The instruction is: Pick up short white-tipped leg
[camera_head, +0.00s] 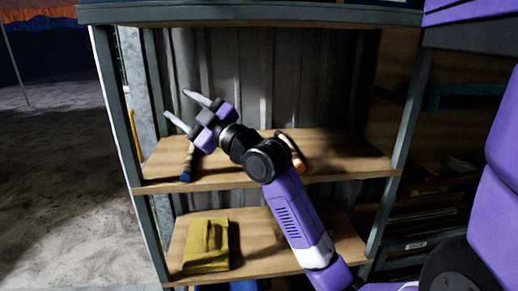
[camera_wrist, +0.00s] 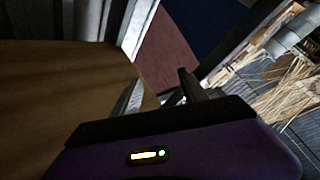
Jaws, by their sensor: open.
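My gripper (camera_head: 176,103) is open and empty, raised above the left part of the middle shelf board (camera_head: 345,160) and pointing up and left. A thin rod with a blue end (camera_head: 186,176) lies on that board, below my gripper and partly hidden by it. Another light wooden rod with an orange end (camera_head: 298,165) lies to the right, behind my wrist and partly covered. I cannot make out a white tip on either rod. In the wrist view, a dark finger of my gripper (camera_wrist: 190,84) shows beside the brown board (camera_wrist: 60,90), with no rod between the fingers.
The shelf's grey metal posts (camera_head: 113,120) stand at left and right, with a top board above. A yellow folded item (camera_head: 207,246) lies on the lower board. Dark racks stand to the right. In the wrist view, straw-like strands (camera_wrist: 285,92) lie at right.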

